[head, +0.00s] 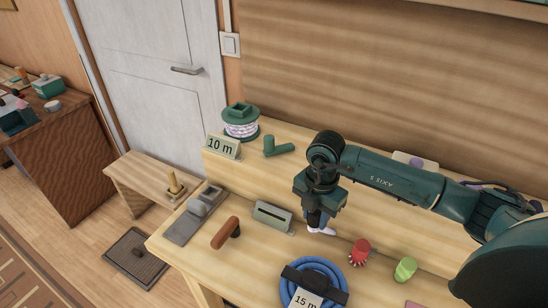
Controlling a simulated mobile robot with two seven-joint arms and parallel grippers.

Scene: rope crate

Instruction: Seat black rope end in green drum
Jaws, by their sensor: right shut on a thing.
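The green drum (240,121) stands on the raised back ledge at the left, with white-and-lilac rope wound on it. My right gripper (317,216) is away from it, to the right and nearer, pointing down low over the workbench. It is shut on a small dark piece, seemingly the black rope end. A short whitish-lilac bit (322,230) shows just under the fingertips. The jaws hide most of what they hold, and I cannot tell whether it touches the bench. My left gripper is not in view.
A "10 m" sign (222,147) and a green bent piece (279,147) are beside the drum. A grey slotted block (272,217), brown-handled tool (226,232), blue rope coil (337,275), red knob (360,252) and lime cylinder (405,268) surround the gripper.

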